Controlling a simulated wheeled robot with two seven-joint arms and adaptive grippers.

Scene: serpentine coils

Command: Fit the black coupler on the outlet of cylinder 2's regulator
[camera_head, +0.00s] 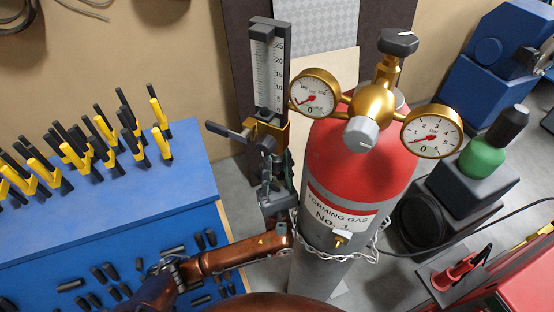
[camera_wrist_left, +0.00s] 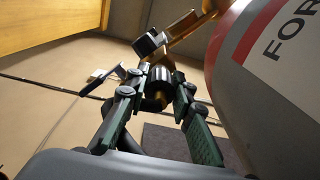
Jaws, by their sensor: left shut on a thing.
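My left gripper (camera_head: 275,172) is just below this block. In the left wrist view it is shut on the black coupler (camera_wrist_left: 158,76), held between the green-padded fingers, with brass showing at its near end. The coupler is close to the regulator's brass parts (camera_wrist_left: 190,28); I cannot tell whether they touch. My right gripper is out of view.
A chain (camera_head: 340,255) circles the cylinder close to my left arm. A blue bench (camera_head: 110,215) at left holds several black-and-yellow clamps (camera_head: 105,125) and small black pieces.

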